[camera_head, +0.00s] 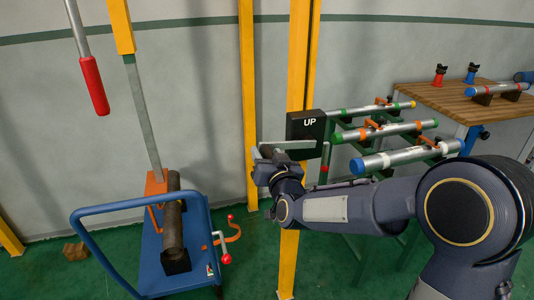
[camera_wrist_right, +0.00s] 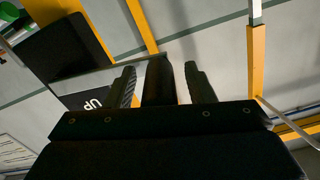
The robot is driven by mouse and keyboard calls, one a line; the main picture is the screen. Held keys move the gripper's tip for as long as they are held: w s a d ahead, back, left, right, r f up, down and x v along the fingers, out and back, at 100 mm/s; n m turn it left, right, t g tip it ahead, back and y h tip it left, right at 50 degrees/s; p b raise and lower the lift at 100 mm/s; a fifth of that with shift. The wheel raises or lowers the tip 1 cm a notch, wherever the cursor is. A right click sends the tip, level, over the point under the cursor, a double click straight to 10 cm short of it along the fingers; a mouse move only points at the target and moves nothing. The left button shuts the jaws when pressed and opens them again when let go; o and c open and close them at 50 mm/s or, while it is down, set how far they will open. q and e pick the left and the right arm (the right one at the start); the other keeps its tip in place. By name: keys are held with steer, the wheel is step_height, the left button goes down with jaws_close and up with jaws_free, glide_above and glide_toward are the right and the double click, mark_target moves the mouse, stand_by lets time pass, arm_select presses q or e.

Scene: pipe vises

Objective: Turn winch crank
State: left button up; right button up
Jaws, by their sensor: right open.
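The black winch box (camera_head: 306,126), marked "UP", is mounted on the yellow post in the middle of the head view. A grey crank arm (camera_head: 292,145) lies across its front, pointing left. My right gripper (camera_head: 268,154) is at the crank's left end. In the right wrist view, my right gripper's fingers (camera_wrist_right: 160,88) stand apart on both sides of a dark upright piece that looks like the crank handle (camera_wrist_right: 158,80), with gaps visible on either side. The grey crank arm (camera_wrist_right: 90,82) runs left from it. My left gripper is not in view.
A blue cart (camera_head: 182,250) with a dark pipe (camera_head: 173,225) stands at lower left. A red-handled lever (camera_head: 94,85) hangs at upper left. A rack of pipes (camera_head: 395,130) and a wooden workbench (camera_head: 455,102) are on the right, close behind my right arm.

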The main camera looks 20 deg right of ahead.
steer(key=shift+w, duration=0.25)
steer(key=shift+c, duration=0.2)
jaws_close()
steer(key=shift+f, duration=0.15)
